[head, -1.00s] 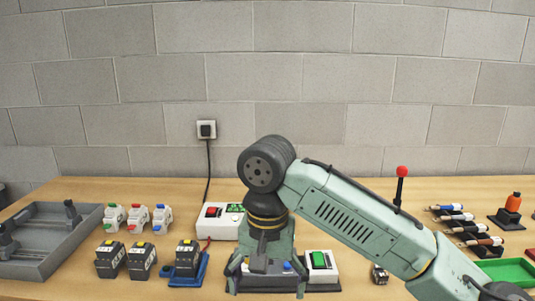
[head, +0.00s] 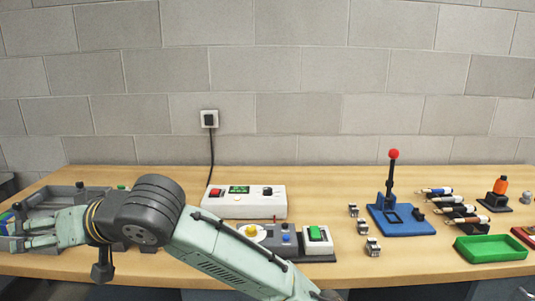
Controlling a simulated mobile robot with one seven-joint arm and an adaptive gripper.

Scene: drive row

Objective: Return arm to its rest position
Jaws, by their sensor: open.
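My arm reaches from the bottom centre to the left in the head view. My gripper (head: 22,232) points left at the far left, in front of or over the grey tray (head: 52,196). Its fingers are open. A small blue and green thing shows at the left edge by the fingertips; I cannot tell what it is or whether they touch it.
A white power unit (head: 262,201) stands behind a control panel with a green button (head: 318,234). To the right are a blue lever press (head: 403,219), several small metal blocks, a pen rack (head: 462,212) and a green tray (head: 490,249).

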